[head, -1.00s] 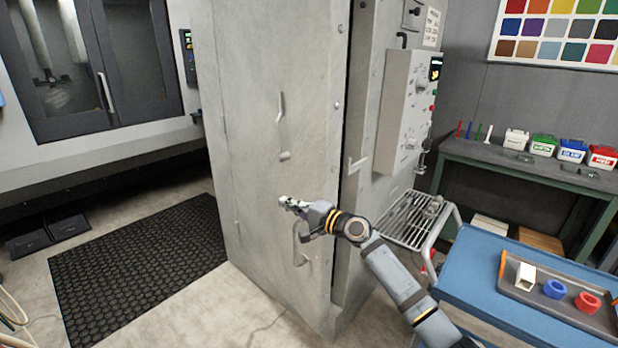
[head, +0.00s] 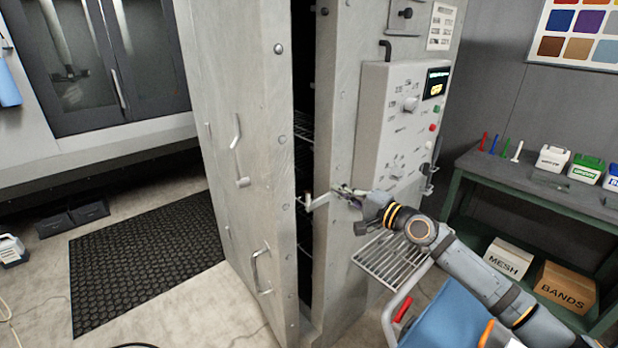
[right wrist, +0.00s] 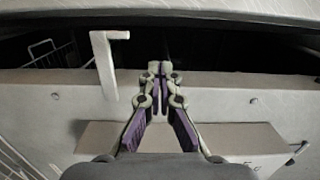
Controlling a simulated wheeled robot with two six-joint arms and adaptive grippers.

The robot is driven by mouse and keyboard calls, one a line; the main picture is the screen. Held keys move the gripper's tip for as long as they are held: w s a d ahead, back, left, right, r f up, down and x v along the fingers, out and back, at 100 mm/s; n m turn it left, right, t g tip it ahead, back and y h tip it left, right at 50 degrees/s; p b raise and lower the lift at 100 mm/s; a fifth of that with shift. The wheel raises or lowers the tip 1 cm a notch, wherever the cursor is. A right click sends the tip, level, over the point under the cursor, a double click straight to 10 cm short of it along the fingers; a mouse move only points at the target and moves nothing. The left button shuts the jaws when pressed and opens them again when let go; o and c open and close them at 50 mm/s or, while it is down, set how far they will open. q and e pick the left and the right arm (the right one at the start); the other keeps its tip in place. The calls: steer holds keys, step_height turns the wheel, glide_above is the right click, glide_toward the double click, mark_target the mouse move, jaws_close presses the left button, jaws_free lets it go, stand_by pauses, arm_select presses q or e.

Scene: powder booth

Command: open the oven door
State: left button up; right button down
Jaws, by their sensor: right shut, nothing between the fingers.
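The oven is a tall grey metal cabinet. Its door (head: 262,130) stands ajar, with a dark gap between it and the oven frame (head: 340,120). Wire racks show inside. A bar handle (head: 262,270) is low on the door, and a pale latch piece (head: 318,200) sits at the gap. My right gripper (head: 346,190) is shut and empty, just right of the latch, in front of the frame. In the right wrist view its fingertips (right wrist: 161,72) point at the dark gap, with the latch (right wrist: 104,65) to their left. Whether they touch anything is unclear. My left gripper is out of view.
A control box (head: 400,125) is on the oven's right side. A wire shelf (head: 392,262) and a blue cart (head: 445,315) stand below my right arm. A green bench (head: 480,165) is at the right. A black mat (head: 150,265) lies on open floor at the left.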

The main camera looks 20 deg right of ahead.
steer(key=p+x, duration=0.4)
steer(key=x, duration=0.6)
steer(key=shift+r, duration=0.15)
steer(key=a+p, duration=0.1)
steer(key=s+a+p, duration=0.1)
steer(key=a, duration=0.1)
steer(key=shift+a+f, duration=0.25)
steer(key=shift+w, duration=0.1)
